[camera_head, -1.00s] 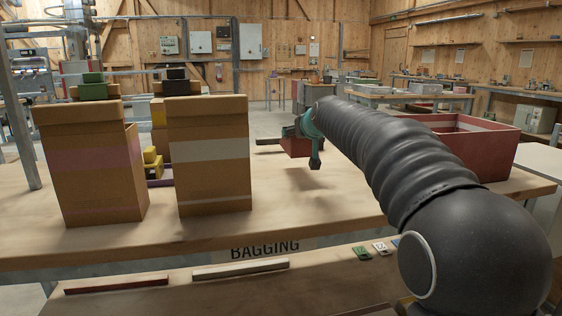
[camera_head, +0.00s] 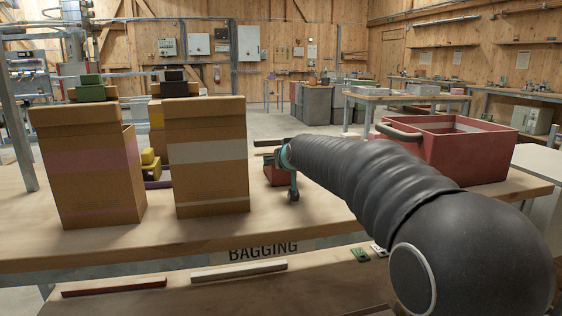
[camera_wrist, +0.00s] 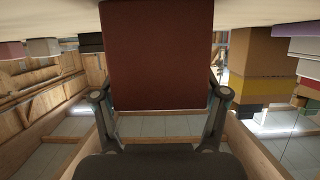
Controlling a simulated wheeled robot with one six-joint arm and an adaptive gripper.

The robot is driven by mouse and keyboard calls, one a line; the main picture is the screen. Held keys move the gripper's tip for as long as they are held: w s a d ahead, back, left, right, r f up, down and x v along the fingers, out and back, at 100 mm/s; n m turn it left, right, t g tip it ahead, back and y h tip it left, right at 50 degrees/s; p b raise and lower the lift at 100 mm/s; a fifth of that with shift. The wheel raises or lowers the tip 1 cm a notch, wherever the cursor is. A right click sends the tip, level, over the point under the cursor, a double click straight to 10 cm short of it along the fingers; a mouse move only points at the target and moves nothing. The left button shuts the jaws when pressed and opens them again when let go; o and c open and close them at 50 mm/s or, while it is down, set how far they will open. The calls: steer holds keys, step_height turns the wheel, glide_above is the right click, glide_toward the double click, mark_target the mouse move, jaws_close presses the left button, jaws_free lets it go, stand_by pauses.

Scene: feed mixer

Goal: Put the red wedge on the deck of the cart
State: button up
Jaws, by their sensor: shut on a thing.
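The red wedge (camera_wrist: 157,55) fills the top middle of the wrist view as a dark red block. My gripper (camera_wrist: 158,96) is shut on it, one finger on each side. In the head view the wedge (camera_head: 275,174) shows as a small red piece beside my gripper (camera_head: 291,172), partly hidden by it. They are above the bench, right of the cardboard boxes; I cannot tell whether the wedge touches the bench. I cannot pick out the cart or its deck with certainty in either view.
Two tall cardboard boxes (camera_head: 207,182) (camera_head: 88,190) stand at the left of the wooden bench (camera_head: 310,222). Small yellow blocks (camera_head: 150,162) show between them. A red bin with a handle (camera_head: 465,158) stands at the right, partly behind my arm. The bench's front middle is clear.

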steer(key=shift+f, duration=0.15)
steer(key=o, duration=1.5)
steer(key=shift+s+r, duration=0.15)
steer(key=shift+r, duration=0.1)
steer(key=b+v, duration=0.1)
steer(key=v, duration=1)
steer(key=shift+s+d, duration=0.2)
steer(key=shift+s, duration=0.15)
